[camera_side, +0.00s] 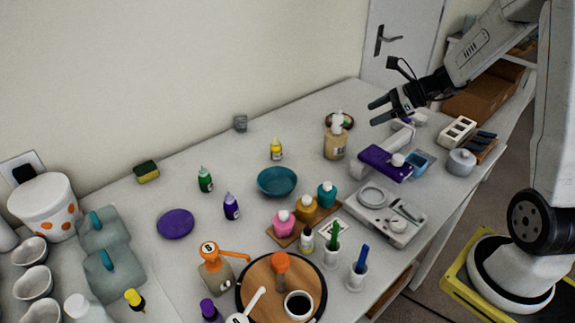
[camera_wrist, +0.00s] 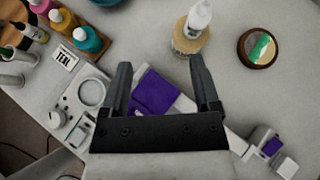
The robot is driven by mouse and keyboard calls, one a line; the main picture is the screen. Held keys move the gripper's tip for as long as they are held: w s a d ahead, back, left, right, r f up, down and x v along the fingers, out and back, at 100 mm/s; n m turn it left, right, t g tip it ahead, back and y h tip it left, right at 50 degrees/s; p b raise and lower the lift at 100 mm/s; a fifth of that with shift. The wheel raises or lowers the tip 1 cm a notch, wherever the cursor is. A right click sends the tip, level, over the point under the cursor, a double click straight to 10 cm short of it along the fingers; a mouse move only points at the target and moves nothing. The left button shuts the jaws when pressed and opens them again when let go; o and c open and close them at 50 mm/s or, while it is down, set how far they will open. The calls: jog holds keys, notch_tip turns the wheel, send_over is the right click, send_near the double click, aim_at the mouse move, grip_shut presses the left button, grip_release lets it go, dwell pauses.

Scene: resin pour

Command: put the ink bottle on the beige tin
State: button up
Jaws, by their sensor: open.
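A beige, round tin-like container (camera_side: 335,146) with a small label stands on the table right of centre. A white bottle with a narrow tip (camera_side: 337,123) appears upright on top of it; this looks like the ink bottle, though I cannot read a label. In the wrist view the white bottle (camera_wrist: 200,15) covers part of the beige top (camera_wrist: 186,42), beyond my right fingertip. My gripper (camera_side: 380,112) is open and empty, raised above the table to the right of the tin. Its fingers (camera_wrist: 160,75) are spread with nothing held between them.
A purple item on a white device (camera_side: 385,162) lies below my gripper. A round brown dish (camera_wrist: 257,47) is close to the tin. Pink, mustard and teal bottles (camera_side: 326,194) stand nearer the front. A teal bowl (camera_side: 277,181) and a yellow bottle (camera_side: 277,150) stand to the left.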

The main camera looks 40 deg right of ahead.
jog(key=s+a+f+n+g+h, duration=0.2)
jog(key=s+a+n, duration=0.4)
jog(key=n, duration=0.7)
jog(key=s+a+f+n+g+h, duration=0.2)
jog(key=s+a+n, duration=0.4)
jog(key=a+n, duration=0.5)
jog(key=n+g+h, duration=0.1)
jog(key=n+h, duration=0.1)
jog(key=n, duration=0.1)
jog(key=shift+f+g, duration=0.35)
jog(key=shift+g, duration=0.05)
